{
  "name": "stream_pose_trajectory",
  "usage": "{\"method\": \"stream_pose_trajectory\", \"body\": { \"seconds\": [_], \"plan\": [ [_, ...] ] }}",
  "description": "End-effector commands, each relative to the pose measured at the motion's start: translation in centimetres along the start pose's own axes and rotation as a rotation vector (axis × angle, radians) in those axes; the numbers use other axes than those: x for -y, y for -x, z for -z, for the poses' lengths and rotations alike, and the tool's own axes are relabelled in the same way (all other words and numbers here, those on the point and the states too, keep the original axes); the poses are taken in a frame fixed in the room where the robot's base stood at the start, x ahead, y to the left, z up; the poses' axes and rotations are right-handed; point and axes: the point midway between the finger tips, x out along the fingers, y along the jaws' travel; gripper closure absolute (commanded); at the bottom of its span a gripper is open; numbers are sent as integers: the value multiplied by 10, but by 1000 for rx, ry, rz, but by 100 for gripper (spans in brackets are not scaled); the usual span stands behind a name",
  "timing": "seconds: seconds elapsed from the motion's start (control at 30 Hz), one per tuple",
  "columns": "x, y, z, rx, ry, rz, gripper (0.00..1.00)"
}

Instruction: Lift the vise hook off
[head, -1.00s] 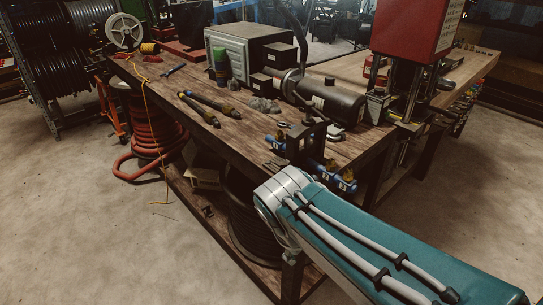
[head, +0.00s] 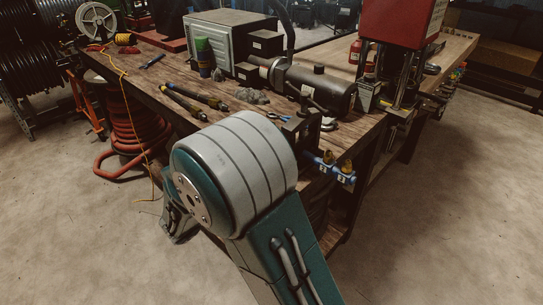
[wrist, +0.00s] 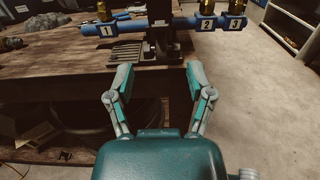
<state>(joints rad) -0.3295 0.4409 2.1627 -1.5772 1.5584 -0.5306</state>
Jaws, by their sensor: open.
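A dark vise (head: 303,127) stands at the near edge of the wooden workbench, partly behind my arm in the head view. In the wrist view the vise (wrist: 162,42) is at top centre, cut off by the frame. A blue manifold (head: 338,172) with brass fittings and white number labels sits at the vise; its blue pipe (wrist: 185,22) crosses the top of the wrist view. I cannot clearly make out a separate hook. My gripper (wrist: 160,70) is open and empty, its two fingers spread below the vise and pointing at the bench edge, apart from everything.
The workbench (wrist: 60,70) carries two black-and-yellow tools (head: 205,98), a grey box (head: 222,42) and a black cylinder (head: 325,88). A red press (head: 400,25) stands at the right. A coiled red hose (head: 130,140) is at the left. The floor right of the bench is clear.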

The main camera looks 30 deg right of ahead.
Motion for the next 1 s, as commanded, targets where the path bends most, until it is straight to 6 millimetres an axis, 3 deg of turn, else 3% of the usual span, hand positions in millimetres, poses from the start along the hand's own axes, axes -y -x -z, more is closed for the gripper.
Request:
{"method": "stream_pose_trajectory", "body": {
  "seconds": [0.17, 0.7, 1.0],
  "plan": [
    [-2, -12, 0, 9, 9, -6, 31],
    [-3, -99, 0, 7, 8, -6, 31],
    [-3, -108, 0, 7, 8, -8, 31]
  ]
}}
